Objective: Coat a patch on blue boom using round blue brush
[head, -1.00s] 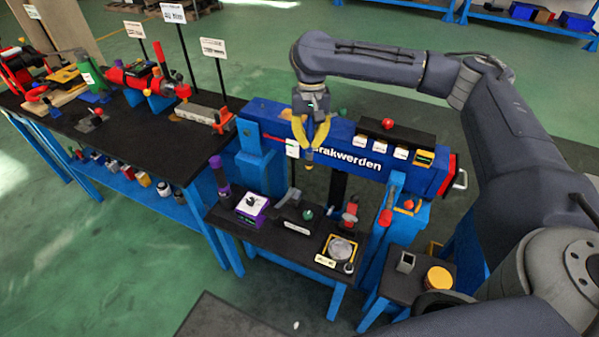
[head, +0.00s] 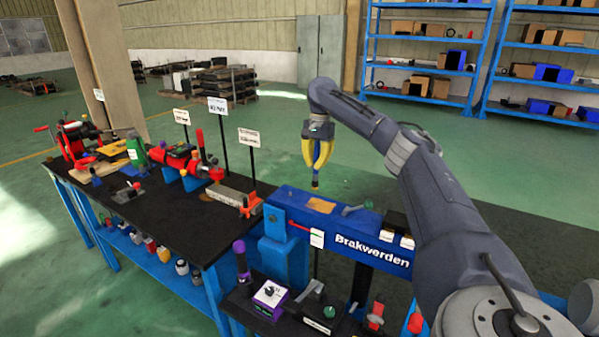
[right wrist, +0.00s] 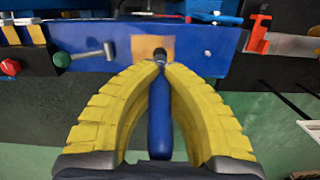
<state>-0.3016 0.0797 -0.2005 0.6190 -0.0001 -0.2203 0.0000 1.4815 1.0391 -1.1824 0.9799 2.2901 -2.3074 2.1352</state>
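The blue boom (head: 335,232) with white lettering lies across the stand at lower right of the head view. An orange-tan patch (head: 321,205) is on its top face; the patch also shows in the right wrist view (right wrist: 140,47). My right gripper (head: 316,166) is above the boom, near the patch, with its yellow fingers closed around the round blue brush (right wrist: 160,115). The brush points down, its dark tip (head: 315,184) appearing slightly above the patch; contact is not seen. My left gripper is not in view.
A grey tool with a green knob (head: 347,210) lies on the boom beside the patch. A black-topped bench (head: 160,215) with red tools and sign posts stands at left. A small table (head: 240,300) with a purple-edged box stands in front. Shelves (head: 430,60) stand far behind.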

